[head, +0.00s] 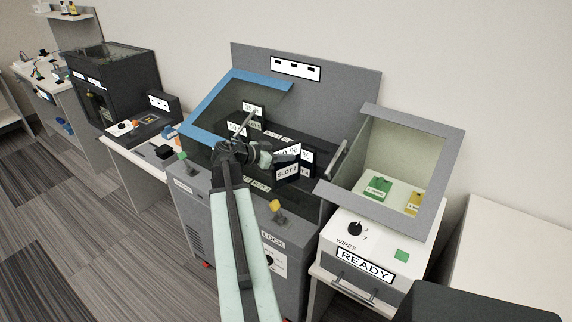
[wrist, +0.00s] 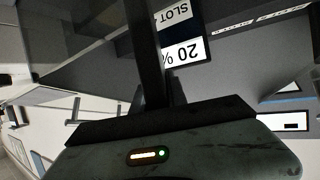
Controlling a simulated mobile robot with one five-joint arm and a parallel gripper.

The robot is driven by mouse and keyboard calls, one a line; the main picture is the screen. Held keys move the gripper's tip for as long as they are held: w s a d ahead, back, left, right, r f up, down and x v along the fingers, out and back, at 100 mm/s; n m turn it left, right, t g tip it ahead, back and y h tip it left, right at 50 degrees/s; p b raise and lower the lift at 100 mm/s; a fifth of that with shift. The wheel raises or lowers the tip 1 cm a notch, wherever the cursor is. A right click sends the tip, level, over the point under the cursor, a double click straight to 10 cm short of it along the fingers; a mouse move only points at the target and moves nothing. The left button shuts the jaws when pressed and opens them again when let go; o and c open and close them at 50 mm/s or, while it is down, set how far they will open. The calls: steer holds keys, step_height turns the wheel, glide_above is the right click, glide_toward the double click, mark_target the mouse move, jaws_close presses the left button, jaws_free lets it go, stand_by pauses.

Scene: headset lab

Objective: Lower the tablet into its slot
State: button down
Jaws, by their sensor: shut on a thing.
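My gripper (head: 262,157) is over the open bay of the grey cabinet (head: 240,212), left of the slot cards. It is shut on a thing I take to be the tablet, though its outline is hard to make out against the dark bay. A card reading SLOT 2 (head: 288,173) stands just right of the gripper, with more white cards around it. In the wrist view, a dark upright bar runs in front of a SLOT label and a panel reading 20 % (wrist: 186,53). The slot opening itself is hidden in both views.
A blue-framed clear lid (head: 200,95) stands at the bay's left. A grey-framed clear box (head: 400,165) with green and yellow blocks stands close on the right, above a READY sign (head: 364,266). A yellow knob (head: 275,205) is on the cabinet front.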

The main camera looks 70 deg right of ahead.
steer(key=shift+f+b, duration=0.35)
steer(key=shift+f, duration=0.3)
steer(key=c, duration=1.3)
jaws_free()
steer(key=shift+r, duration=0.1)
steer(key=p+v, duration=0.2)
steer(key=v, duration=0.2)
steer(key=p+v, duration=0.2)
steer(key=v, duration=0.2)
steer(key=p+v, duration=0.1)
steer(key=v, duration=0.3)
steer(key=shift+r+p, duration=0.4)
steer(key=shift+r, duration=0.1)
